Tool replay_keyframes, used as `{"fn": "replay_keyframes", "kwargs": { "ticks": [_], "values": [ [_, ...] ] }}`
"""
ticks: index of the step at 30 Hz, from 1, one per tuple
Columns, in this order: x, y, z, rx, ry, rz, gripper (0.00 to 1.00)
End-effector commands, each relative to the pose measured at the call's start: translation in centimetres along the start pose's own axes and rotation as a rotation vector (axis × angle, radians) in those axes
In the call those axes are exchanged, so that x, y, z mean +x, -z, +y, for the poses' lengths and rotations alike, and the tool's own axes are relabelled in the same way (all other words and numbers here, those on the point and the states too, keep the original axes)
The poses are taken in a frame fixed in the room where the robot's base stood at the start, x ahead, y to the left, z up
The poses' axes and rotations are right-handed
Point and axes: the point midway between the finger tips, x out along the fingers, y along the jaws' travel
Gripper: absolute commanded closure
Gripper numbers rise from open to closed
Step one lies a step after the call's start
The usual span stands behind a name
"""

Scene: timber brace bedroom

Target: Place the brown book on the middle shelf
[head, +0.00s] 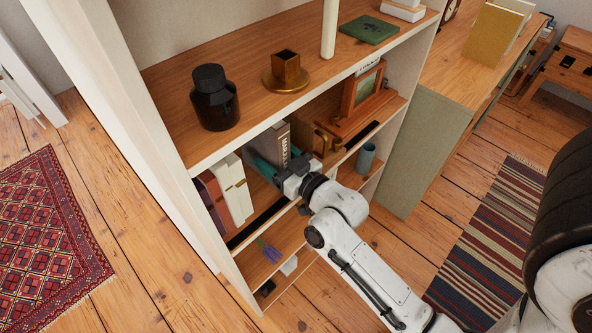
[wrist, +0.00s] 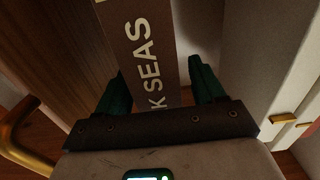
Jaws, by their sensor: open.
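The brown book (head: 274,142) stands upright in the bookcase, on the shelf (head: 258,190) below the top one. Its spine shows pale lettering in the wrist view (wrist: 150,55). My gripper (head: 279,166) reaches into that shelf at the book's spine. In the wrist view my gripper (wrist: 160,88) is open, with one green finger on each side of the book. A gap shows on the right, between book and finger; the left finger is close to the book, and I cannot tell if it touches. The book's lower part is hidden by my gripper.
White and dark red books (head: 231,188) stand left of my gripper. A brass-coloured bookend (head: 322,143) and wooden framed piece (head: 362,98) stand right. Above are a black bottle (head: 214,97) and brass candle holder (head: 286,74). A blue-grey cup (head: 366,158) stands lower right.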

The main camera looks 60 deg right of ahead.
Motion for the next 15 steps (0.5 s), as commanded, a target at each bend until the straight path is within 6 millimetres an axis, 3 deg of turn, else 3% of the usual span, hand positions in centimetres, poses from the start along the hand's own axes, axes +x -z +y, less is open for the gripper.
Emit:
{"fn": "replay_keyframes", "kwargs": {
  "ticks": [9, 15],
  "values": [
    [-6.1, -0.2, 0.0, -0.001, 0.001, -0.003, 0.32],
    [-9.0, -0.1, 0.0, -0.001, 0.001, -0.002, 0.32]
  ]
}}
